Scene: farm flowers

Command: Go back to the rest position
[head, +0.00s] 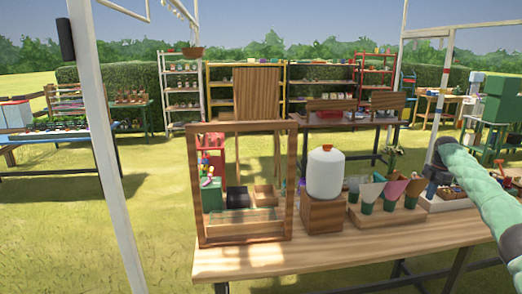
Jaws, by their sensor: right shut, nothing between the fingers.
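My right arm comes in from the right edge in pale green. Its dark right gripper (434,178) is beyond the far end of the arm, over the right part of the wooden table (340,262). It is shut and holds nothing that I can see. The fingers are small and partly hidden by the arm. My left gripper is not in view.
On the table stand a wooden frame (198,190), a white jug with an orange cap (325,172) on a wooden block (323,214), and several green pots with paper cones in a wooden holder (385,218). A white post (100,130) rises at left. Grass lies beyond.

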